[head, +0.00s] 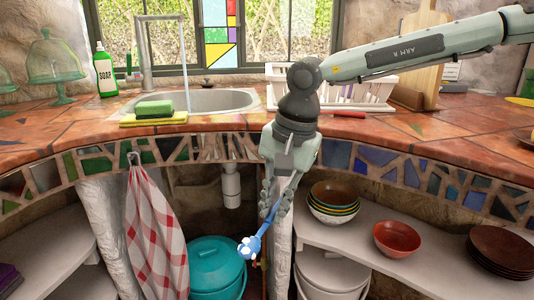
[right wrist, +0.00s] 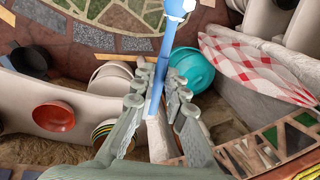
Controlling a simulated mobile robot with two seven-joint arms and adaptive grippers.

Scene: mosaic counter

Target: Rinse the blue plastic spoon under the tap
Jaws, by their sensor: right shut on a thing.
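My right gripper (head: 277,207) hangs in front of the counter's mosaic edge, pointing down, below the counter top. It is shut on the blue spoon (head: 254,242), whose bowl end hangs low with whitish patches on it. In the right wrist view the fingers (right wrist: 157,84) close around the spoon's handle (right wrist: 166,55). The tap (head: 146,60) stands behind the sink (head: 205,100), up and left of my gripper. A thin pale line, which looks like running water, drops from its spout into the sink. My left gripper is not in view.
A green sponge (head: 154,108) on a yellow cloth (head: 150,120) lies at the sink's front left. A soap bottle (head: 105,72) stands left of the tap. A white dish rack (head: 350,92) stands right of the sink. A teal bucket (head: 214,262) and checked towel (head: 155,235) are below.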

